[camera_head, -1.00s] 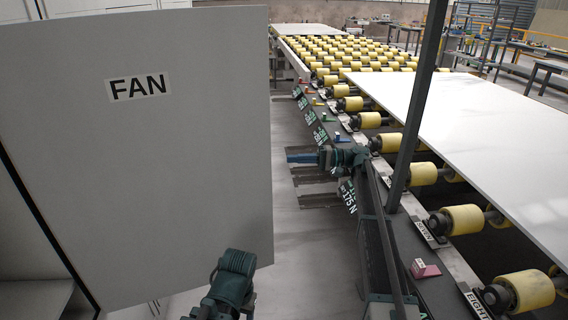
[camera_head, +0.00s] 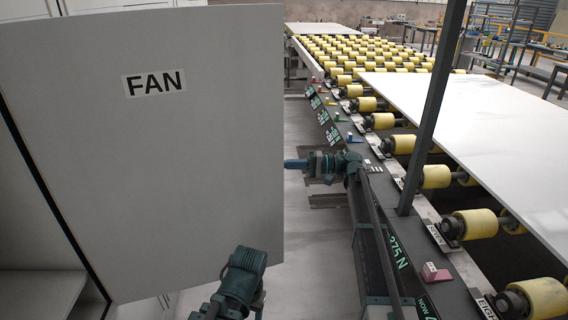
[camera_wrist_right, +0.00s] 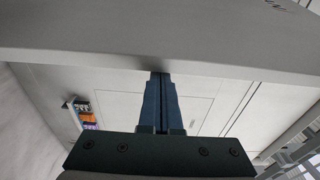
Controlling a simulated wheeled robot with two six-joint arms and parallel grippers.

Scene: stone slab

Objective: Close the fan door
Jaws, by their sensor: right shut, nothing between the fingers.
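The fan door (camera_head: 150,200) is a large grey panel labelled FAN (camera_head: 154,83). It stands open at the left of the head view, swung out from a pale cabinet (camera_head: 40,235). My right gripper (camera_head: 287,164) points left, its blue fingers at the door's free right edge in that view. In the right wrist view the shut, empty fingers (camera_wrist_right: 161,78) reach up to the edge of the grey door panel (camera_wrist_right: 160,52); I cannot tell whether they touch it. My left arm's wrist shows at the bottom; its fingers are not visible.
A roller conveyor (camera_head: 410,145) with yellow rollers runs along the right, carrying a pale slab (camera_head: 490,130). A dark upright post (camera_head: 436,105) stands at its near side. Bare floor (camera_head: 310,250) lies between door and conveyor. Orange and purple items (camera_wrist_right: 88,118) show in the wrist view.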

